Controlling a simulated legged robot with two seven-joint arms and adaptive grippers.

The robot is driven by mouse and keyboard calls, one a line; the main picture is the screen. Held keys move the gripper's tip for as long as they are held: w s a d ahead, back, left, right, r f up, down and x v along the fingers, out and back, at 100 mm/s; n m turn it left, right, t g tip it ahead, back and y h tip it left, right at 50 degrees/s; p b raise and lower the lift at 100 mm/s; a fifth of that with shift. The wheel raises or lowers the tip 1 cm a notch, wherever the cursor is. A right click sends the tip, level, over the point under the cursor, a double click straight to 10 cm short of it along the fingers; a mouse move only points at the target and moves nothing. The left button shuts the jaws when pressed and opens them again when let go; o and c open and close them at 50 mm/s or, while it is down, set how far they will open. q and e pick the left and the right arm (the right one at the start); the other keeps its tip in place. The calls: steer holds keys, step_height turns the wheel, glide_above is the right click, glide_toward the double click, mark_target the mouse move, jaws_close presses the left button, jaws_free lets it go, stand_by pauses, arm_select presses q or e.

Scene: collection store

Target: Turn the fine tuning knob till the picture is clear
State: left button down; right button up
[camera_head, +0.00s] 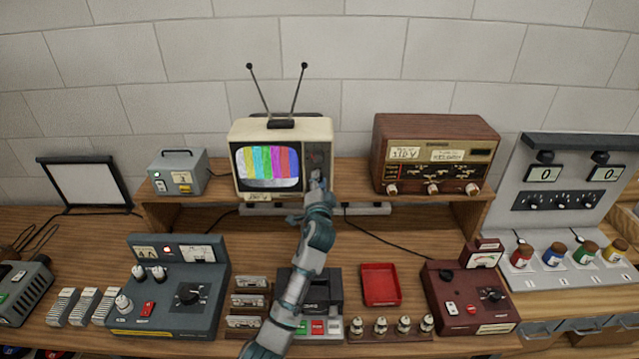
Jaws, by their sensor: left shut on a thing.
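A small cream television (238,135) with two antennas stands on the raised wooden shelf at the back. Its screen (268,167) shows upright colour bars in yellow, green, magenta, red and blue. Its control panel (318,150) is a dark strip to the right of the screen. My left gripper (318,180) reaches up to the lower part of this panel and is shut on a knob there. The gripper hides the knob and the panel's lower part, so I cannot tell the knob's angle. My right gripper is not in view.
A wooden radio (435,128) stands right of the television, a small grey box (180,172) left of it. Below are a blue-grey control unit (170,290), a red tray (380,285), a maroon unit (470,300) and several jars. My left arm crosses above a dark cassette unit (328,290).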

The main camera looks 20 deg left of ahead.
arm_select(q)
steer(key=shift+f, duration=0.55)
steer(key=c, duration=1.1)
jaws_free()
steer(key=shift+o, duration=1)
steer(key=shift+r, duration=0.1)
steer(key=v, duration=1.2)
steer(key=shift+w+r, duration=0.1)
